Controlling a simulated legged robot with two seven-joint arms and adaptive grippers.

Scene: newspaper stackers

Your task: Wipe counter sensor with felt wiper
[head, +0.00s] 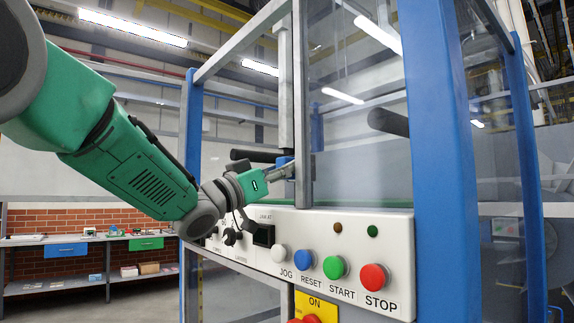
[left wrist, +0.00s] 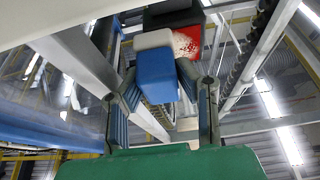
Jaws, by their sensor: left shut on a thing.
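My left gripper (head: 281,170) reaches in from the left, past the frame of the machine above its button panel. In the left wrist view its two fingers (left wrist: 160,82) are shut on the felt wiper (left wrist: 157,76), a blue block with a pale grey-white layer at its far end. Just beyond the wiper is a black and red box (left wrist: 190,24) with a speckled whitish patch, which looks like the counter sensor. The wiper overlaps it in the picture; I cannot tell whether they touch. In the head view only a bit of blue (head: 284,160) shows at the fingers. My right gripper is not in view.
A white button panel (head: 290,230) runs below the gripper. A grey upright post (head: 303,110) and a blue post (head: 440,160) frame clear panes. Dark rollers (head: 388,121) stick out nearby. A bench (head: 60,245) stands at the far left.

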